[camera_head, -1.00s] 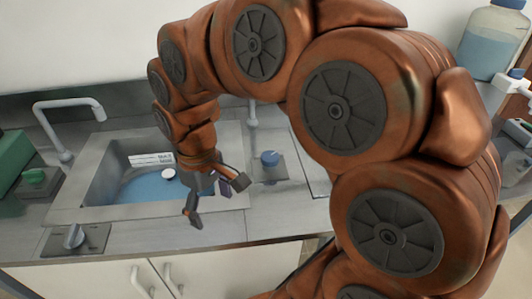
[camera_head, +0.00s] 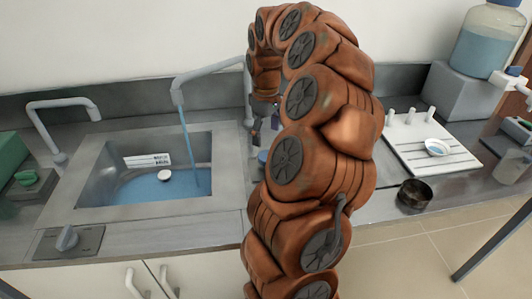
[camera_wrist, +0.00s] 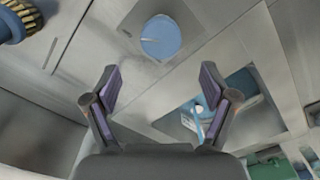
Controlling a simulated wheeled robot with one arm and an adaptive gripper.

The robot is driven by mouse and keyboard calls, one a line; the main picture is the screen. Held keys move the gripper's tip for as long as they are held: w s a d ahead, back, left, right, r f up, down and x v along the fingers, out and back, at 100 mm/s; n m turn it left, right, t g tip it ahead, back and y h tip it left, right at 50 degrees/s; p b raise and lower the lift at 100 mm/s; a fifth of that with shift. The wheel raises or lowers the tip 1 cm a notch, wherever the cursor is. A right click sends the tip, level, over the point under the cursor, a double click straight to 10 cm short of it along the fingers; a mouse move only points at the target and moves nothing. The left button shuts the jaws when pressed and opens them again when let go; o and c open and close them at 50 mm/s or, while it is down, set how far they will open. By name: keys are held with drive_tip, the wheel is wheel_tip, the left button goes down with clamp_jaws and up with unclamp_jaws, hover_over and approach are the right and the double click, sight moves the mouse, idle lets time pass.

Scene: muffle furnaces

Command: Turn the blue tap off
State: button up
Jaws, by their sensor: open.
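The blue tap knob (camera_wrist: 161,37) is round, with a pale pointer line, on a square metal plate. In the head view its blue top (camera_head: 262,157) shows right of the sink, partly hidden by my arm. My gripper (camera_wrist: 160,70) is open and empty; the knob lies beyond the fingertips, roughly centred between them, with no contact visible. In the head view my gripper (camera_head: 265,127) hangs above the knob, partly hidden. Water runs from the middle spout (camera_head: 205,72) into the sink (camera_head: 228,165). A second, greyish knob (camera_head: 67,238) sits on a plate at the front left.
Another spout (camera_head: 62,105) stands at the back left, with a green object (camera_head: 30,184) beside it. On the right are a white pegged board (camera_head: 405,150), a dark round dish (camera_head: 415,193) and a large bottle (camera_head: 485,45).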

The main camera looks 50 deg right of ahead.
sight(266, 155)
wheel_tip(266, 155, down, 8)
drive_tip(key=shift+a+r+p, duration=0.1)
drive_tip(key=shift+r+p, duration=0.15)
drive_tip(key=shift+p, duration=0.5)
drive_tip(key=c, duration=1.2)
